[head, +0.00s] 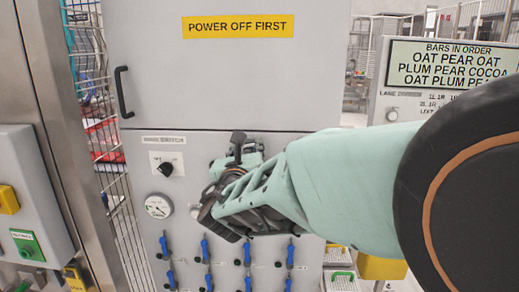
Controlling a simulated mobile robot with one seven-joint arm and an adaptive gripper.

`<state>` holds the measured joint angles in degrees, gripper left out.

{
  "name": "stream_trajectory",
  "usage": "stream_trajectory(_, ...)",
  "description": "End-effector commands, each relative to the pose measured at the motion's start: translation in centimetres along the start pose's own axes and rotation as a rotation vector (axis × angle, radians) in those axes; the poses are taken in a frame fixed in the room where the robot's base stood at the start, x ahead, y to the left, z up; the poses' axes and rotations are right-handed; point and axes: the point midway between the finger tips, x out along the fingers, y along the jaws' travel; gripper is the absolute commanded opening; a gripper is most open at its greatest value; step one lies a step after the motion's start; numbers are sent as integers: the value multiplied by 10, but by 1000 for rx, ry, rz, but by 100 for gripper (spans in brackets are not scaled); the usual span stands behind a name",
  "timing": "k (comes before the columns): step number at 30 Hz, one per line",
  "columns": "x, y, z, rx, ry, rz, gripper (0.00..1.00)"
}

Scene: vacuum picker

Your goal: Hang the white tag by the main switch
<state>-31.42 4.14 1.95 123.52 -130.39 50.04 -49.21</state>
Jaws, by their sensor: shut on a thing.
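My gripper (207,205) is at the left end of my pale green arm, in front of the grey cabinet (290,85). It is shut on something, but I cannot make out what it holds. I cannot pick out the white tag. A black rotary knob (167,168) on a white plate sits on the cabinet's lower part, left of my gripper. A round white gauge (158,206) is below the knob, close to the gripper's left side.
Several blue-handled valves (205,250) line the cabinet below my gripper. A black door handle (123,92) and a yellow "POWER OFF FIRST" sign (238,26) are above. A grey box (28,185) with a green button panel (27,245) stands left. My arm blocks the right side.

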Motion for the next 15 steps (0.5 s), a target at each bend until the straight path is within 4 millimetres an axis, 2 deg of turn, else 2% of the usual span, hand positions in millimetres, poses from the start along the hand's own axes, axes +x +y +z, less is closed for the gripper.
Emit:
stream_trajectory(13,0,0,0,0,0,0,8)
stream_trajectory(14,0,0,0,0,0,0,32)
stream_trajectory(15,0,0,0,0,0,0,36)
